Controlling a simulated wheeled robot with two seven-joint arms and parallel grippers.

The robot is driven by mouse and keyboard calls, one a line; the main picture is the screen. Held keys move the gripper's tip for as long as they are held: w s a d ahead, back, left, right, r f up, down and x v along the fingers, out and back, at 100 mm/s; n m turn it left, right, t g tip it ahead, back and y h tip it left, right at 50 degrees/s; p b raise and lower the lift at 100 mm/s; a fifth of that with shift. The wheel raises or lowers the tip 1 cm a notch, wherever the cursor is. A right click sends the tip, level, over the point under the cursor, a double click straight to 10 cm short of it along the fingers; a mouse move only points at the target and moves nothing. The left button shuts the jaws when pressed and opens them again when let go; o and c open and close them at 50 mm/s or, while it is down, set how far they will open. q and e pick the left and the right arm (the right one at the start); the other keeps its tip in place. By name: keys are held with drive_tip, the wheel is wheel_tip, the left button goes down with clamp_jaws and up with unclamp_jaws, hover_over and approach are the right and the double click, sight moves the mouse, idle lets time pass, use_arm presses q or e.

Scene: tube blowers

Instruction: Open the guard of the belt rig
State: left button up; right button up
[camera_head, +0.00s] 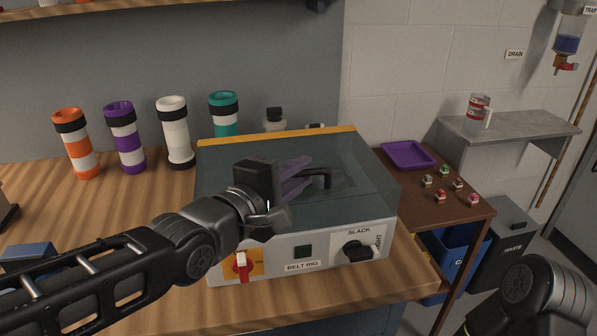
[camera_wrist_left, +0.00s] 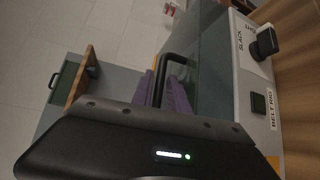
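The belt rig (camera_head: 330,225) is a pale box on the wooden bench, with a smoky see-through guard (camera_head: 364,176) lying closed over its top. A black bar handle (camera_head: 325,179) stands on the guard; the handle also shows in the left wrist view (camera_wrist_left: 178,62). My left gripper (camera_head: 304,174) is over the guard, its purple fingers apart and pointing at the handle. In the left wrist view the fingers (camera_wrist_left: 162,92) appear on either side of the handle's near part. I cannot tell whether they touch it. My right gripper is out of view; only part of that arm shows.
The rig's front has a red switch (camera_head: 242,265) and a black slack knob (camera_head: 357,250). Several coloured tubes (camera_head: 124,137) stand behind on the left. A side table at right holds a purple tray (camera_head: 408,155) and small items. Bare bench lies in front of the rig.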

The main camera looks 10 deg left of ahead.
use_arm(q)
drive_tip(key=shift+c, duration=0.3)
clamp_jaws()
idle(1.1)
